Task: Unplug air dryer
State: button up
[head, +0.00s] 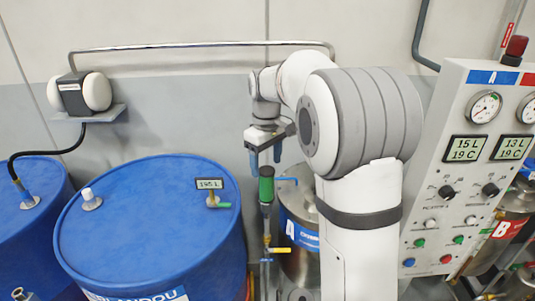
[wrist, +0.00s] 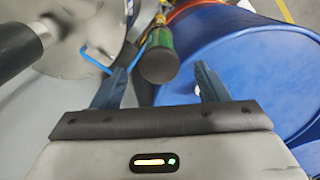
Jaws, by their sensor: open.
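A green cylinder with a dark end (head: 266,187), which looks like the air dryer, stands upright on a thin vertical pipe between the blue drum and the steel tank. My gripper (head: 265,158) is open and points down just above it. In the wrist view the cylinder (wrist: 160,60) shows beyond and between the two blue fingers of my gripper (wrist: 164,75), nearer the left finger. Its dark round end faces the camera. The fingers do not appear to touch it. The joint at the cylinder's lower end is too small to make out.
A large blue drum (head: 140,235) stands to the left. A steel tank (head: 298,262) with a blue label is close on the right, partly behind my arm. A yellow-handled valve (head: 279,250) sits lower on the pipe. The control panel (head: 455,200) is farther right.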

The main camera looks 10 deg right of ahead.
aim_at(266, 181)
notch_tip(266, 181, down, 7)
jog(key=shift+p, duration=0.6)
jog(key=c, duration=1.1)
jog(key=shift+c, duration=0.2)
jog(key=shift+r+p, duration=0.3)
jog(key=shift+r, duration=0.15)
jog(key=shift+r+p, duration=1.3)
jog(key=shift+r, duration=0.65)
